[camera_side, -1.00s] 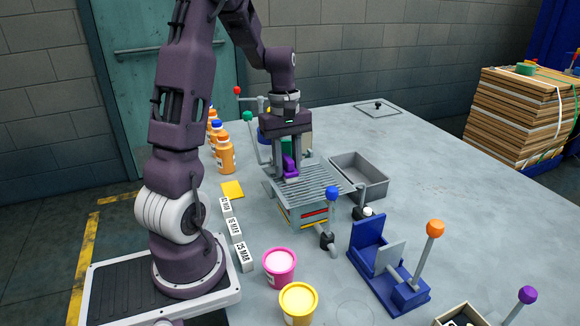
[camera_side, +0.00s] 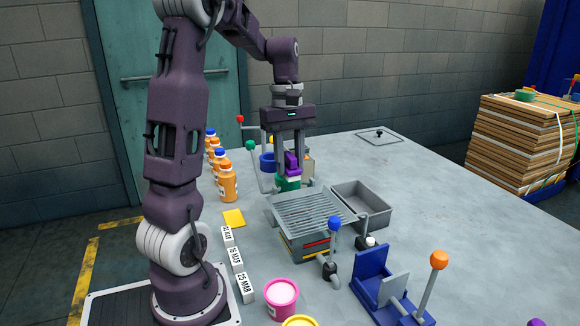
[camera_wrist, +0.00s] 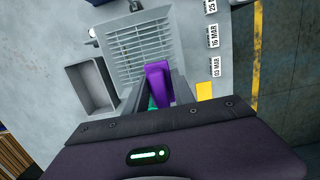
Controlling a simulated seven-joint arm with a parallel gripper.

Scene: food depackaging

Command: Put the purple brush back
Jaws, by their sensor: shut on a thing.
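My gripper (camera_side: 291,154) is shut on the purple brush (camera_side: 292,163) and holds it upright. The brush also shows between the fingers in the wrist view (camera_wrist: 158,82). A green cup-like holder (camera_side: 288,183) is directly below the brush, behind the slatted grill. A little green shows beside the brush in the wrist view. I cannot tell whether the brush's lower end is inside the holder or just above it.
The slatted metal grill (camera_side: 310,212) stands in front of the gripper, with a grey tray (camera_side: 362,202) to its right. Orange bottles (camera_side: 228,183) line the left. A blue lever device (camera_side: 385,285) stands at the front right.

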